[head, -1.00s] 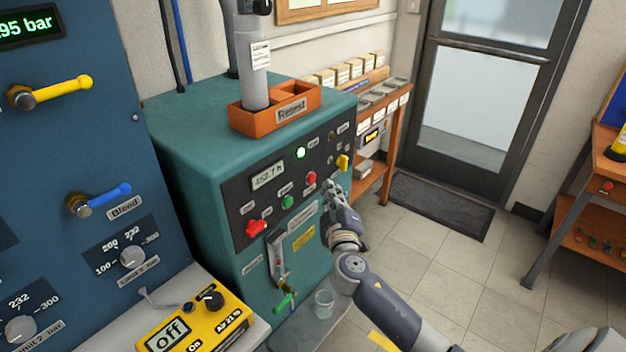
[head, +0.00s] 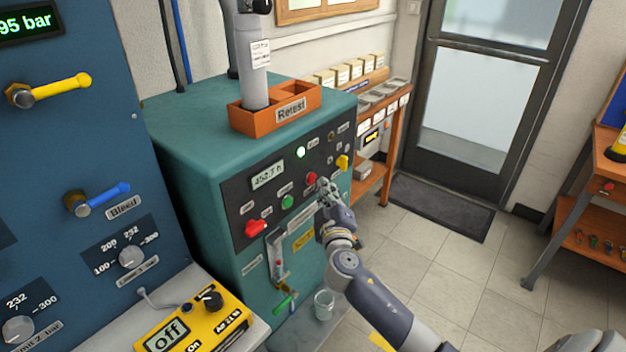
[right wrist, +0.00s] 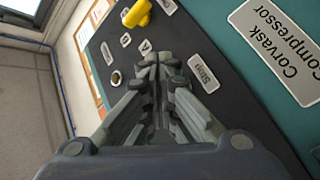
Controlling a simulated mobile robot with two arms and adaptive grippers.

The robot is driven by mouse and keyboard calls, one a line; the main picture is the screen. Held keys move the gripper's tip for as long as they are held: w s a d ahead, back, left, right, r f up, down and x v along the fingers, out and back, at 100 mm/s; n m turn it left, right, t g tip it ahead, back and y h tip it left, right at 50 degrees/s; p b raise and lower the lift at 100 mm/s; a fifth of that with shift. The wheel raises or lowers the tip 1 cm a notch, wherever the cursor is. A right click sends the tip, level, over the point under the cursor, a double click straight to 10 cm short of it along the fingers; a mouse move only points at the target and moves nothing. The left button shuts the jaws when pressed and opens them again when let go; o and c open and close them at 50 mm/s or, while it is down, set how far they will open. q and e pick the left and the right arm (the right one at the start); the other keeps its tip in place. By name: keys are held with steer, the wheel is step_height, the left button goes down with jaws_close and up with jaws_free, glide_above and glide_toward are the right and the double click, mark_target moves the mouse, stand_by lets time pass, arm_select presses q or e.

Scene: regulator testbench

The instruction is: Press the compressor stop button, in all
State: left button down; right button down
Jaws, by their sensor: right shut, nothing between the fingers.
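The teal compressor (head: 195,165) has a dark control panel with a red round button (head: 311,178) and a green round button (head: 288,201) to its left. My right gripper (head: 325,188) is shut and empty, its tips at the panel just right of and below the red button. In the right wrist view its closed fingertips (right wrist: 160,66) lie beside the label "Stop" (right wrist: 203,73); the red button is not visible there, and the fingers may cover it. I cannot tell whether the tips touch the panel. My left gripper is not in view.
A red knob (head: 257,227) and a yellow knob (head: 342,162) stick out of the panel. An orange "Retest" tray (head: 245,122) with a cylinder stands on top. A glass (head: 324,304) stands below my right arm.

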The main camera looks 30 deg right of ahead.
steer(key=shift+w, duration=0.15)
stand_by(0.6)
steer(key=shift+w+a+b, duration=0.2)
steer(key=shift+w+b, duration=0.1)
steer(key=shift+w+a, duration=0.15)
steer(key=shift+w, duration=0.25)
stand_by(0.7)
stand_by(0.4)
steer(key=shift+s+d, duration=0.3)
steer(key=shift+s, duration=0.55)
steer(key=shift+s+d, duration=0.3)
steer(key=shift+s, duration=0.45)
steer(key=shift+s+d, duration=0.35)
steer(key=shift+s, duration=0.45)
steer(key=shift+s+d, duration=0.3)
steer(key=shift+s, duration=0.45)
